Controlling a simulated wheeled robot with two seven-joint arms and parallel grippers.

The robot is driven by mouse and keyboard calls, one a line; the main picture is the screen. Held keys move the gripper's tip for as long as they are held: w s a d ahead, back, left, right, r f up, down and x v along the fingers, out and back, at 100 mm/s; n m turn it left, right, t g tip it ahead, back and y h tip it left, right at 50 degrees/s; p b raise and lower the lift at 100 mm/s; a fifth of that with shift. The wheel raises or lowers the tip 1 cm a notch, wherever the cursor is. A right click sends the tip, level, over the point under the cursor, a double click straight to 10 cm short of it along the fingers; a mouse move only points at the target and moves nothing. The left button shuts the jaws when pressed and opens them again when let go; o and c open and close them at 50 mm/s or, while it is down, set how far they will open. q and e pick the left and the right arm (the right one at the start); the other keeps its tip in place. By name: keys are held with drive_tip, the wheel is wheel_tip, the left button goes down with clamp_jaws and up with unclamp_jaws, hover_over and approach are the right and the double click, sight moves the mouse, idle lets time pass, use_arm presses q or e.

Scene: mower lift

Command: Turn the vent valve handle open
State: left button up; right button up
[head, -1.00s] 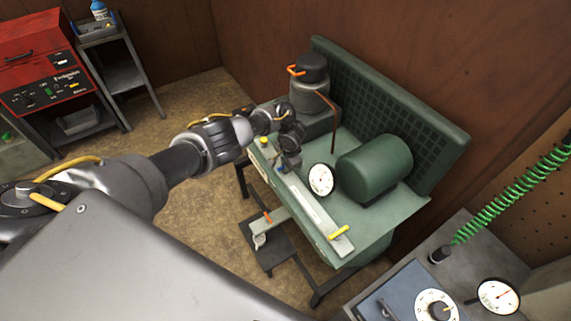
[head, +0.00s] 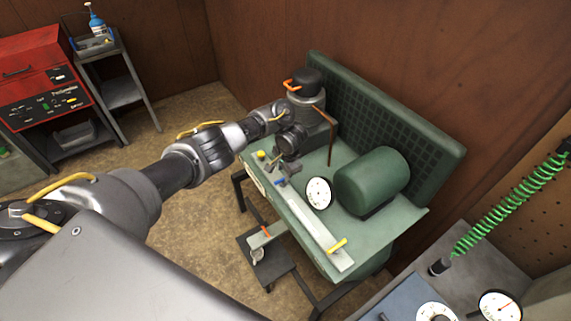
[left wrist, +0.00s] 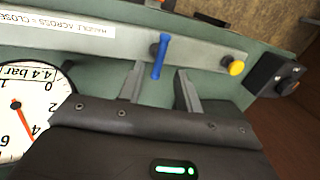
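The blue handle (left wrist: 161,56) sits on a pale bar (left wrist: 205,57) on the green machine and lies across the bar's length. It also shows in the head view (head: 280,183), close to my left gripper (head: 286,170). In the left wrist view my left gripper (left wrist: 160,88) is open. Its two fingers stand apart below the blue handle, whose lower end reaches between the fingertips in the picture. I cannot tell whether they touch it. A label on the bar partly reads "across = close". My right gripper is not in view.
A pressure gauge (head: 319,193) marked 4.4 bar stands beside the bar. A yellow knob (left wrist: 236,67) and a yellow lever (head: 337,246) are on the bar's ends.

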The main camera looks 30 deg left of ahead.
use_arm(q)
drive_tip(key=v, duration=0.5)
drive_tip(key=shift+r, duration=0.2)
idle(0.6)
